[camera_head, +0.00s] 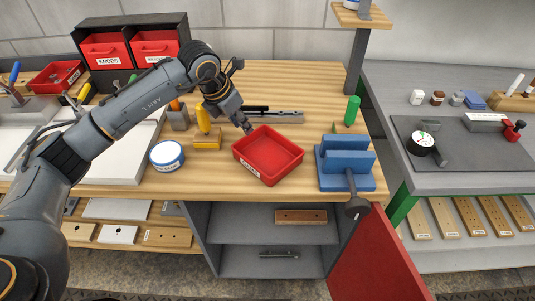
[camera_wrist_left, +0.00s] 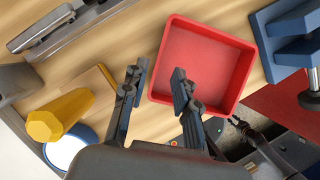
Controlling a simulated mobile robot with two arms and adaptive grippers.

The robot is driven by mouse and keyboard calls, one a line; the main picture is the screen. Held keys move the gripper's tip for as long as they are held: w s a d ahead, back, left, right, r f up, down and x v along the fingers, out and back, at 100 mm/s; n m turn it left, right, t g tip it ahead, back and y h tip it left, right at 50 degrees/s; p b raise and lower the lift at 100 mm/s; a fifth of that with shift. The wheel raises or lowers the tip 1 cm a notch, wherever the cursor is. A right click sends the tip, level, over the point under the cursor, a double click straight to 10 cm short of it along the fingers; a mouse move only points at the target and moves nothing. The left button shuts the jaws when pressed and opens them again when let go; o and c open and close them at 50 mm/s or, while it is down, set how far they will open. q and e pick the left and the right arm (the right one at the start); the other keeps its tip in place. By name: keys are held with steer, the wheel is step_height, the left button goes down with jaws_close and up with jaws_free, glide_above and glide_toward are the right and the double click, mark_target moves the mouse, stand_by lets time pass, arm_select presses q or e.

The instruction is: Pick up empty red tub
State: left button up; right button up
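The red tub (camera_head: 268,156) sits on the wooden bench top, empty, with a white label on its front left wall. It also shows in the left wrist view (camera_wrist_left: 205,65). My left gripper (camera_head: 246,127) is at the tub's upper left corner in the head view. In the left wrist view the gripper (camera_wrist_left: 158,75) is open and empty. One finger appears outside the tub's left wall and the other over its inside, with the wall between them in the picture. I cannot tell whether either finger touches it.
A blue vise (camera_head: 346,163) stands right of the tub. A yellow-handled tool (camera_head: 203,118), a yellow block (camera_head: 207,139) and a round blue-rimmed tin (camera_head: 167,155) are to its left. A metal rail tool (camera_head: 275,115) lies behind it. A green cylinder (camera_head: 352,110) stands behind the vise.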

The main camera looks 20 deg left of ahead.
mark_target(247, 137)
arm_select(q)
steer(key=shift+w+d+f, duration=0.15)
steer(key=shift+w+f, duration=0.05)
steer(key=shift+f, duration=0.45)
steer(key=shift+f+p, duration=0.3)
steer(key=p+x, duration=0.1)
steer(key=x, duration=0.2)
steer(key=shift+f, duration=0.35)
steer(key=shift+w+f, duration=0.1)
steer(key=shift+f, duration=0.35)
jaws_close()
